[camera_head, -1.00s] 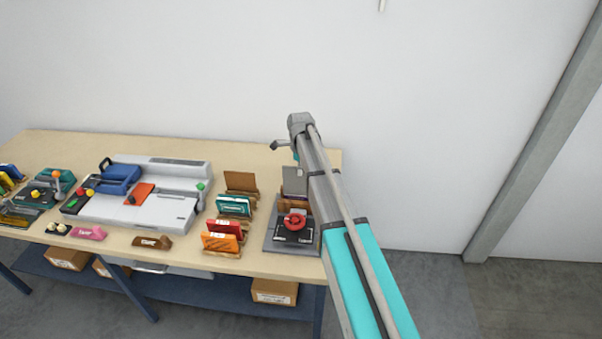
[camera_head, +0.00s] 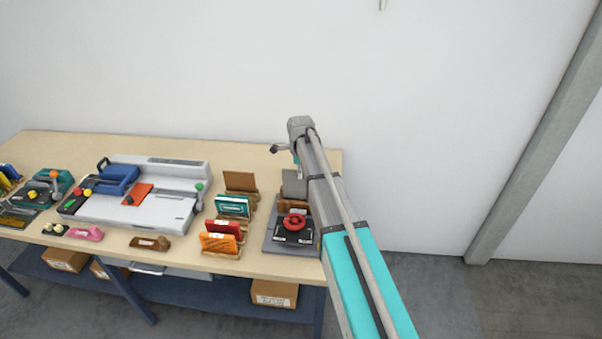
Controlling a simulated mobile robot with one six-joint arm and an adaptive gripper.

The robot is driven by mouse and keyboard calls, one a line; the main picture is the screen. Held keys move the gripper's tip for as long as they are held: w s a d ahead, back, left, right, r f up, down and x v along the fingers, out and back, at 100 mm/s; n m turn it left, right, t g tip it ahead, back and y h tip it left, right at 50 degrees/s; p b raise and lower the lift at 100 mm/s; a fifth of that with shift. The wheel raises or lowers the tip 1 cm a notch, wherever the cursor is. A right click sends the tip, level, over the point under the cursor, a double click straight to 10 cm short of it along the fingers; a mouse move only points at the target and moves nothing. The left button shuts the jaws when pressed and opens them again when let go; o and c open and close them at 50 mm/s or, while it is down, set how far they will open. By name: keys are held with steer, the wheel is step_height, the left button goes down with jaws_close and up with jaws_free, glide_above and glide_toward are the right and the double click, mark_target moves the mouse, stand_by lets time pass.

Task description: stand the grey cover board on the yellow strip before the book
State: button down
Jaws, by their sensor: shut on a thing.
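The grey cover board (camera_head: 294,184) stands roughly upright over the back of the grey base plate (camera_head: 272,245) at the right end of the table. My gripper (camera_head: 298,166) is just above the board, mostly hidden behind my arm, and is shut on it. A brown piece (camera_head: 291,205) is in front of the board's lower edge. I cannot tell whether the board's foot touches anything. I cannot make out the yellow strip or tell which thing is the book.
A black block with a red knob (camera_head: 294,222) sits at the front of the plate. Left of it stand wooden holders with brown, teal (camera_head: 232,206), red and orange boards. A large grey-white machine (camera_head: 160,205) fills the middle. The wall behind is bare.

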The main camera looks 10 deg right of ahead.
steer(key=b, duration=0.4)
glide_above(300, 198)
steer(key=shift+w+f, duration=0.2)
steer(key=shift+f, duration=2.15)
steer(key=shift+f+b, duration=0.6)
steer(key=shift+b, duration=0.05)
steer(key=c, duration=1)
jaws_free()
steer(key=shift+c, duration=0.2)
steer(key=shift+r, duration=0.15)
steer(key=shift+d+r+p, duration=0.1)
steer(key=shift+r+p, duration=5.35)
steer(key=shift+p, duration=0.1)
steer(key=s+f+n+b, duration=0.3)
steer(key=s+n, duration=0.7)
steer(key=s, duration=0.4)
steer(key=s+f+n+b, duration=0.3)
steer(key=s+n, duration=0.8)
steer(key=s, duration=0.4)
steer(key=shift+f+n, duration=0.2)
steer(key=shift+n, duration=0.1)
